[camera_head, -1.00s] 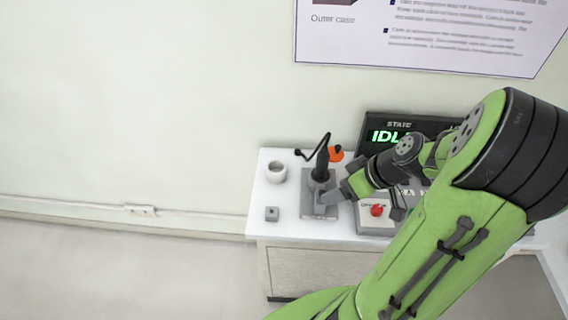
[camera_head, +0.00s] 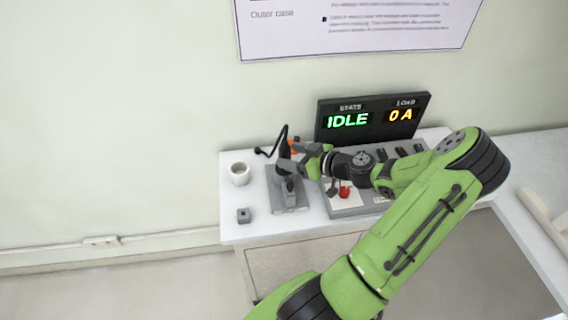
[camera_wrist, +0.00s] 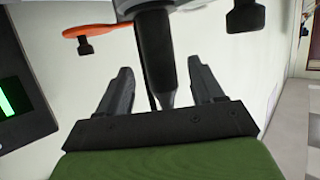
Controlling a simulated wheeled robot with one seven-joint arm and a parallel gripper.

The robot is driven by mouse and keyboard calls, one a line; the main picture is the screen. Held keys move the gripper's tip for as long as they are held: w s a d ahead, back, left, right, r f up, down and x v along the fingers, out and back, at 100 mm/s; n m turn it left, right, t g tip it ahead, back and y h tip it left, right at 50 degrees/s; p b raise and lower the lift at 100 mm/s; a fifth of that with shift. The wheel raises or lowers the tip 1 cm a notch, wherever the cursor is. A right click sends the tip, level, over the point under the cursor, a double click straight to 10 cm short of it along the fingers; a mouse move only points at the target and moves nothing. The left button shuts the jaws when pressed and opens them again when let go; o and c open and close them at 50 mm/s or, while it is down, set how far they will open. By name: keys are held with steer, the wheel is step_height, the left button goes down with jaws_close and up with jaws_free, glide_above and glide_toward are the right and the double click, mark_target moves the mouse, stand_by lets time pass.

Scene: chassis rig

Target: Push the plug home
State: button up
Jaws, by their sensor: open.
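The black plug (camera_wrist: 153,45) stands between the two fingers of my gripper (camera_wrist: 160,70) in the wrist view, with a gap on each side. My gripper is open around it and not closed on it. In the head view the plug (camera_head: 284,147) stands upright over the grey base plate (camera_head: 290,206), with its black cable arching to the left. My gripper (camera_head: 289,175) is at the plug from the right and hides its lower part. How deep the plug sits cannot be told.
A display (camera_head: 372,118) reads IDLE and 0 A. A white cup (camera_head: 240,174) and a small grey block (camera_head: 243,215) stand left. An orange part (camera_wrist: 90,31) is beside the plug.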

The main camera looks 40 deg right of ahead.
mark_target(280, 152)
steer(key=x, duration=0.5)
steer(key=shift+r, duration=0.1)
steer(key=shift+c, duration=0.2)
steer(key=c, duration=1.2)
jaws_close()
steer(key=shift+r, duration=0.1)
